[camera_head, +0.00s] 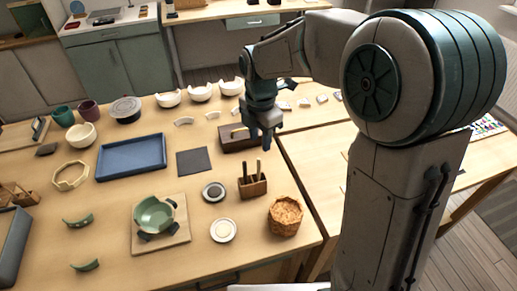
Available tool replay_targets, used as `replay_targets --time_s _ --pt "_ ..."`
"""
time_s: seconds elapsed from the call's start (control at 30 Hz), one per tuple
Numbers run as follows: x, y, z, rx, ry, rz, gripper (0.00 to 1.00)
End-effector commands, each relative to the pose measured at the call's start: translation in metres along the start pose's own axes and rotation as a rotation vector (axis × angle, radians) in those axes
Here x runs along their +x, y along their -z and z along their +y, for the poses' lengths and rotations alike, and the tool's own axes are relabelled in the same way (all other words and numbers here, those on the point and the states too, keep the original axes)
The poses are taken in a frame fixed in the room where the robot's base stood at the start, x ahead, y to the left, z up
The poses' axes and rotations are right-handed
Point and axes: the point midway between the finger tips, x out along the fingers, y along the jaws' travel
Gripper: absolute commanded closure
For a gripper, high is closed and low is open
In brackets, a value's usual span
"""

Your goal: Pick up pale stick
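A small pale, stick-like piece (238,129) shows at the top of a dark brown box (231,145) in the middle of the table; it is too small to be sure it is the pale stick. My gripper (265,140) points down just right of the box and hides part of its right side. I cannot tell how far apart the fingers are, and I see nothing clearly held. A wooden holder (253,189) with upright dark-handled tools (258,168) stands in front of the gripper, apart from it.
A woven basket (285,216), two small round dishes (223,230) and a dark square mat (194,161) lie nearby. A blue tray (131,157) and a green broken bowl (155,215) are further left. White bowls (200,91) stand behind. The table (305,165) right of the holder is clear.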

Motion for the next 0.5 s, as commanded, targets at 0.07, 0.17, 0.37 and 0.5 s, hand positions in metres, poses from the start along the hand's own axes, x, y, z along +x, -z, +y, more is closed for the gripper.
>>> replay_targets --time_s 0.07,0.17,0.37,0.5 --pt "0.001 0.001 0.002 -0.017 0.003 0.002 0.64" --pt "0.016 0.001 0.002 -0.023 0.004 0.003 0.64" --pt "0.057 0.002 0.001 -0.02 0.006 0.004 0.64" --pt "0.076 0.001 0.002 -0.019 0.004 0.003 0.64"
